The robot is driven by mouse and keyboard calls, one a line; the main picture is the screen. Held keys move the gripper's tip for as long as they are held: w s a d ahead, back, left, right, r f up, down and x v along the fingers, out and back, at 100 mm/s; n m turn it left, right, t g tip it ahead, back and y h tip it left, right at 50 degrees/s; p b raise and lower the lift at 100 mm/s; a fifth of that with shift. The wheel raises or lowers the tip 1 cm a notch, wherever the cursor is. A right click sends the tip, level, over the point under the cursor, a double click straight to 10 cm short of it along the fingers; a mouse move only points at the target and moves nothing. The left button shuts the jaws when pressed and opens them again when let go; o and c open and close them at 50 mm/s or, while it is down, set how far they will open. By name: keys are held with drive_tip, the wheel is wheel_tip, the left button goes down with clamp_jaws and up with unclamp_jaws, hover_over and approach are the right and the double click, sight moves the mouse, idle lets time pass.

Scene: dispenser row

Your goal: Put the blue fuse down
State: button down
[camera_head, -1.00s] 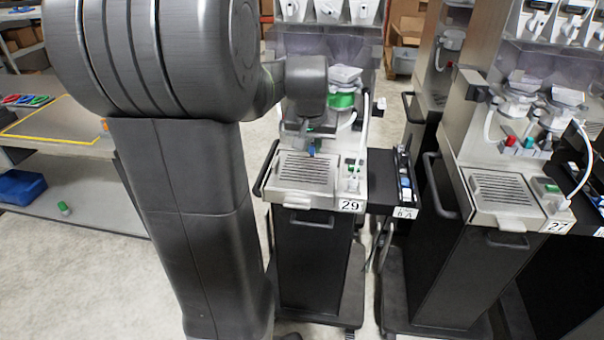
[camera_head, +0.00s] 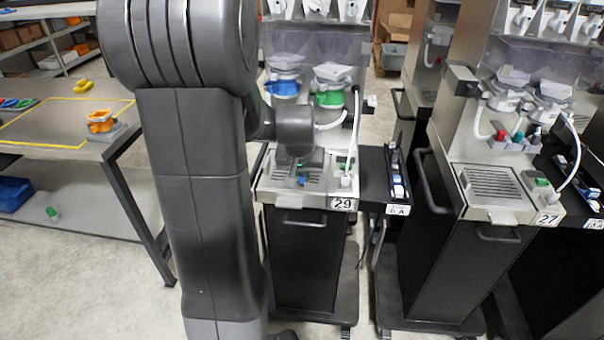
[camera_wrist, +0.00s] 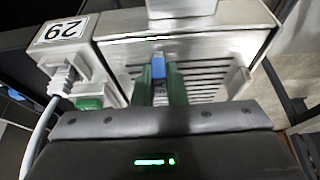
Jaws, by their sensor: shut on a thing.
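My gripper (camera_wrist: 160,82) is shut on the blue fuse (camera_wrist: 158,67), which shows between its two fingers in the wrist view. The fuse is over the slatted grille (camera_wrist: 203,84) of the dispenser marked 29. I cannot tell whether the fuse touches the slats.
A white plug with a cable (camera_wrist: 62,78) and a green block (camera_wrist: 89,103) sit beside the grille. A dark side rack (camera_head: 396,180) adjoins dispenser 29. Dispenser 27 (camera_head: 492,190) stands to the right. A table (camera_head: 60,120) with an orange holder is at the left.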

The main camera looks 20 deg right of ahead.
drive_tip(key=shift+f, duration=0.2)
drive_tip(key=c, duration=1.5)
unclamp_jaws()
drive_tip(key=shift+r, duration=0.1)
drive_tip(key=shift+r, duration=0.55)
drive_tip(key=v, duration=1.1)
drive_tip(key=shift+s+a, duration=0.15)
